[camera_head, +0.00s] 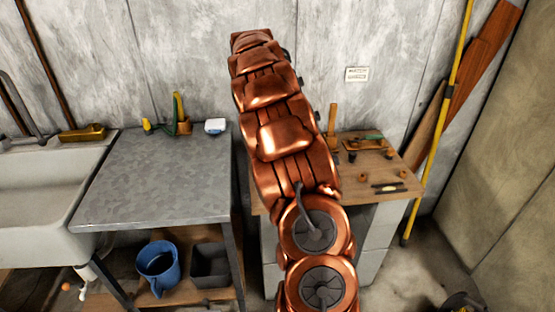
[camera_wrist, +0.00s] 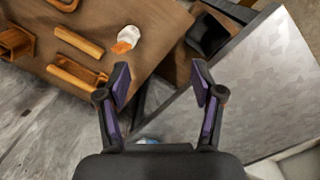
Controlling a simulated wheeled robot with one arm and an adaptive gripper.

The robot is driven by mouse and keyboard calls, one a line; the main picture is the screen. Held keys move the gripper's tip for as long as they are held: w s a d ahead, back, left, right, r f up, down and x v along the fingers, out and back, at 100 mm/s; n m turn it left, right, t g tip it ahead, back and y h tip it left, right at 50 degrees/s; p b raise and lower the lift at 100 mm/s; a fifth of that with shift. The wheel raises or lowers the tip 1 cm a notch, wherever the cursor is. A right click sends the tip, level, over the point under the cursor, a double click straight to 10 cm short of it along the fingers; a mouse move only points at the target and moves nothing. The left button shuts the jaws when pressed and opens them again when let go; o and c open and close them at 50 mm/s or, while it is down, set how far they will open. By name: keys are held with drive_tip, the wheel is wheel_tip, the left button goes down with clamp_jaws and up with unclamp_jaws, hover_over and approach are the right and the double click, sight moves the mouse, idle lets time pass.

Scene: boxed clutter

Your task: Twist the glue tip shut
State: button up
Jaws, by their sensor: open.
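My gripper (camera_wrist: 160,82) is open in the wrist view, with nothing between its two dark, purple-padded fingers. It hangs over the gap between the wooden bench and the metal table. A small white container with an orange part (camera_wrist: 127,38) sits near the bench edge, ahead and left of the fingers and apart from them. It may be the glue, but its tip is too small to make out. In the head view my copper arm hides the left part of the bench, and neither my gripper nor this container can be made out there.
The wooden bench (camera_head: 380,190) carries several small tools and blocks. A blue bucket (camera_head: 158,265) stands below. The concrete wall (camera_head: 180,50) rises behind.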

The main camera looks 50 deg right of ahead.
drive_tip(key=shift+n+t, duration=0.3)
drive_tip(key=shift+n, duration=0.3)
drive_tip(key=d+f, duration=0.1)
drive_tip(key=d, duration=0.1)
drive_tip(key=w+d+f, duration=0.1)
drive_tip(key=d, duration=0.2)
drive_tip(key=d+f, duration=0.2)
drive_tip(key=d, duration=0.1)
drive_tip(key=shift+w+f, duration=0.1)
drive_tip(key=shift+w, duration=0.2)
drive_tip(key=shift+d+f+y, duration=0.25)
drive_tip(key=shift+f+y, duration=0.05)
drive_tip(key=shift+f+p, duration=1.4)
drive_tip(key=shift+f, duration=2.35)
drive_tip(key=shift+c, duration=0.4)
drive_tip(key=c, duration=1.1)
